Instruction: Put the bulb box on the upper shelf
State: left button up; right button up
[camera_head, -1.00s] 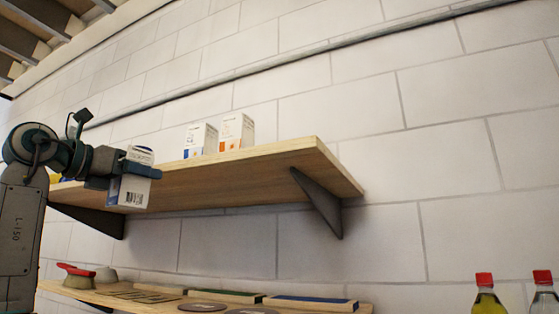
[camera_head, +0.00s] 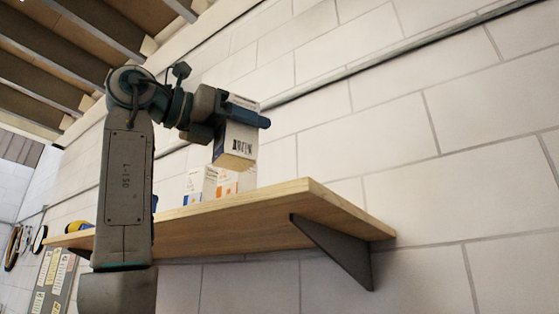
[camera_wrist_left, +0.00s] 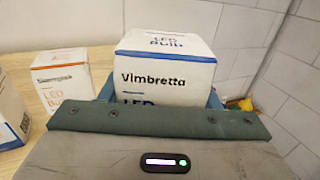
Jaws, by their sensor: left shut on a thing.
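The bulb box (camera_head: 238,142) is white with blue print and a barcode, and reads "Vimbretta LED Bulb" in the left wrist view (camera_wrist_left: 165,68). My left gripper (camera_head: 244,114) is shut on it, with the box hanging below the fingers. My right gripper is not in view.
Two other bulb boxes stand on the shelf, one with blue print (camera_head: 194,186) and one with orange (camera_head: 228,182). A yellow thing (camera_head: 78,227) lies at the shelf's left part. The board's right part looks clear. A dark bracket (camera_head: 340,252) is underneath.

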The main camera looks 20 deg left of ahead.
pick_arm(q)
jog(key=w+d+f+p, duration=0.1)
jog(key=w, duration=0.1)
jog(key=w+d+f+p, duration=0.1)
jog(key=w+d+p, duration=0.1)
jog(key=w, duration=0.1)
jog(key=w+d+f+p, duration=0.1)
jog(key=w+d+p, duration=0.1)
jog(key=w, duration=0.1)
jog(key=shift+d+f, duration=0.1)
jog(key=shift+f, duration=0.05)
jog(key=shift+w+f, duration=0.25)
jog(key=shift+f, duration=0.3)
jog(key=shift+s, duration=0.25)
jog(key=shift+f, duration=0.15)
jog(key=o, duration=0.7)
jog(key=shift+c, duration=0.2)
jog(key=o, duration=0.3)
jog(key=shift+w, duration=0.1)
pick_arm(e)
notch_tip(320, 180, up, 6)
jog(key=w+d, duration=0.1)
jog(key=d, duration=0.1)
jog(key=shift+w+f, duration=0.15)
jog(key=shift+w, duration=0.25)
